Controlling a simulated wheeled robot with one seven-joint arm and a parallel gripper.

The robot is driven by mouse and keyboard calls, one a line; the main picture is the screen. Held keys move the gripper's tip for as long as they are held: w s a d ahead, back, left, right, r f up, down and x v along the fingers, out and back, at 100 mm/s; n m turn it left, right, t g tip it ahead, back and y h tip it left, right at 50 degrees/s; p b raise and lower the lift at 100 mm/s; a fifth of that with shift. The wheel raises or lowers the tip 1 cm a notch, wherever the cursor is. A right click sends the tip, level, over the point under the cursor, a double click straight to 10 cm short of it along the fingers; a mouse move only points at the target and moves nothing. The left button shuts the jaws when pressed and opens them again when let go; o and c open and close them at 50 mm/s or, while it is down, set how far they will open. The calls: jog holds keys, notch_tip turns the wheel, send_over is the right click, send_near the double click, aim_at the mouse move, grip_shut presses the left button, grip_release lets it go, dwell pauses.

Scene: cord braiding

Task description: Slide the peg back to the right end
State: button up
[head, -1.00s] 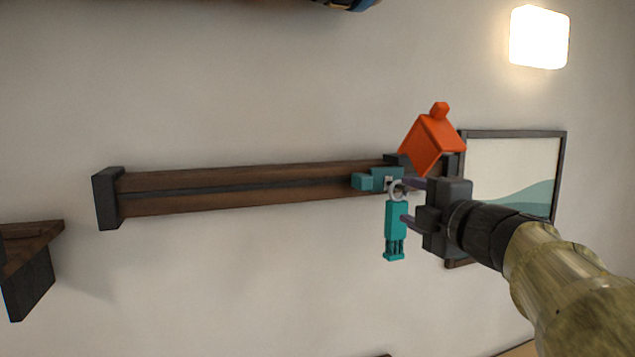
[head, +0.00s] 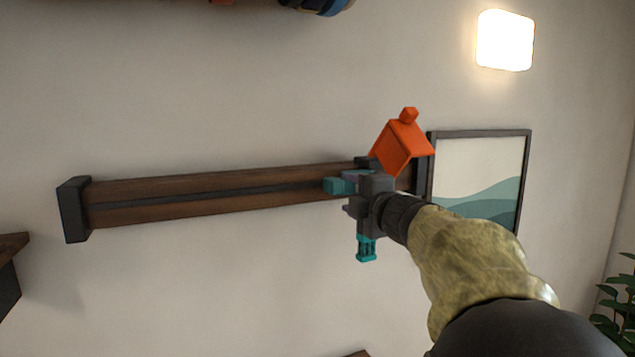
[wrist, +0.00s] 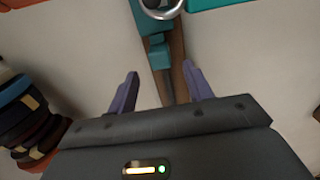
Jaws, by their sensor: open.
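The teal peg (head: 336,186) sits on a dark wooden rail (head: 220,195) on the wall, near its right end. A teal tag (head: 366,250) hangs below it, partly hidden by my gripper. My gripper (head: 349,193) is open in front of the peg, overlapping its right part. In the wrist view the peg (wrist: 158,52) lies on the rail (wrist: 178,62) beyond and between the two spread fingers (wrist: 160,82). A metal ring (wrist: 162,9) shows at the top edge. I see no grip on the peg.
An orange house-shaped piece (head: 402,146) stands at the rail's right end. A framed picture (head: 482,165) hangs just right of it. A dark end block (head: 73,209) closes the left end. In the wrist view, a stack of dark discs (wrist: 25,115) is at left.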

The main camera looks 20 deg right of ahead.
aim_at(339, 189)
jog(key=w+p, duration=0.2)
jog(key=w, duration=0.5)
jog(key=shift+w+a, duration=0.1)
jog(key=shift+w, duration=0.05)
grip_shut()
